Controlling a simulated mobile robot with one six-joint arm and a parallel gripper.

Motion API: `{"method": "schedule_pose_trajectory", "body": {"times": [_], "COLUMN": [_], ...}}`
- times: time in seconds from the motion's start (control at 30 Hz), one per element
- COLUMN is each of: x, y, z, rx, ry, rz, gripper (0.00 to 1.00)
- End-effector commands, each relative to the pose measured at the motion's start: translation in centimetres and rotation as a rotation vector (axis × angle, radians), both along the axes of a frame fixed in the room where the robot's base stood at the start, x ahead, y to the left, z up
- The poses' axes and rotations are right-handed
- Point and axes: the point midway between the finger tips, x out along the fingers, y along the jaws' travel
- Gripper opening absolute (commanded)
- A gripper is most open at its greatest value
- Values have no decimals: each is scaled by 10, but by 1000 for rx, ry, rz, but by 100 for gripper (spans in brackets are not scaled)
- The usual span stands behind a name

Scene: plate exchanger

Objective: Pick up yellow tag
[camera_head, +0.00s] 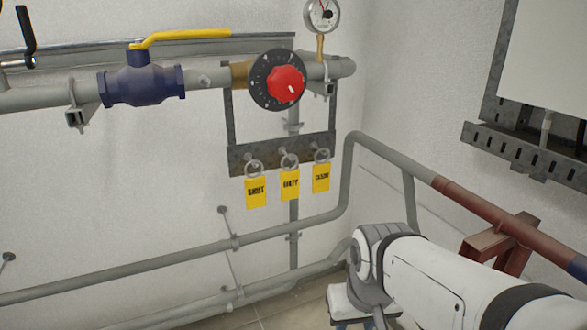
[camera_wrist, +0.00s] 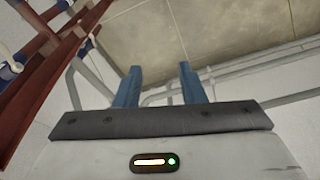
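Three yellow tags hang by metal rings in a row on a grey metal bracket (camera_head: 290,147) on the wall: a left tag (camera_head: 256,193), a middle tag (camera_head: 290,184) and a right tag (camera_head: 321,178). Each has dark lettering, too small to read surely. In the wrist view my gripper (camera_wrist: 160,72) has two blue fingers standing apart with nothing between them. It points toward the floor and pipes, and no tag shows there. In the head view my arm is at the lower right, below and right of the tags; the gripper's fingers are not visible there.
Above the tags are a red-knobbed dial (camera_head: 286,84), a gauge (camera_head: 322,14) and a blue valve (camera_head: 143,86) with a yellow handle (camera_head: 182,36). Grey pipes (camera_head: 180,250) run below and right of the tags. A reddish-brown pipe support (camera_head: 497,247) stands near my arm.

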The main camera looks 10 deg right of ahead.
Motion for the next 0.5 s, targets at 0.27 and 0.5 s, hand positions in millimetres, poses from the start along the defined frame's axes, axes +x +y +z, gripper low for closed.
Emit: {"method": "schedule_pose_trajectory", "body": {"times": [0.27,0.5], "x": [7,91], "y": [-2,-29], "z": [1,12], "rx": [-6,-77], "ry": [-18,-261], "rz": [-3,-24], "gripper": [48,67]}}
